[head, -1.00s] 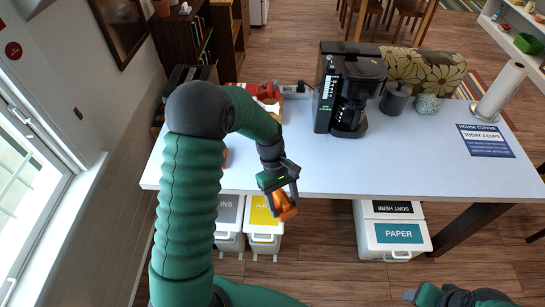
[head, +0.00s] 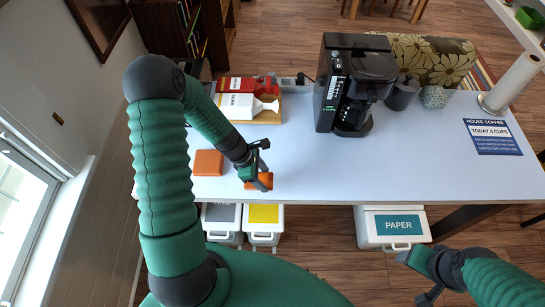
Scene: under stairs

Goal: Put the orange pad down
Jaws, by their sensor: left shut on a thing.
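My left gripper (head: 257,166) is shut on an orange pad (head: 262,182). The pad shows over the white table (head: 310,180), close to its front edge. I cannot tell whether it touches the top. A second, flat orange pad (head: 208,163) lies on the table to the left of the gripper. My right gripper (head: 428,293) is low at the bottom right, in front of the table and partly cut off by the frame. Its jaws are too unclear to read.
A black coffee maker (head: 355,85) stands at the table's back middle, with a dark jar (head: 402,93) beside it. A wooden tray (head: 268,113) with red and white items is at the back left. Labelled bins (head: 398,228) stand below. The table's front middle is clear.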

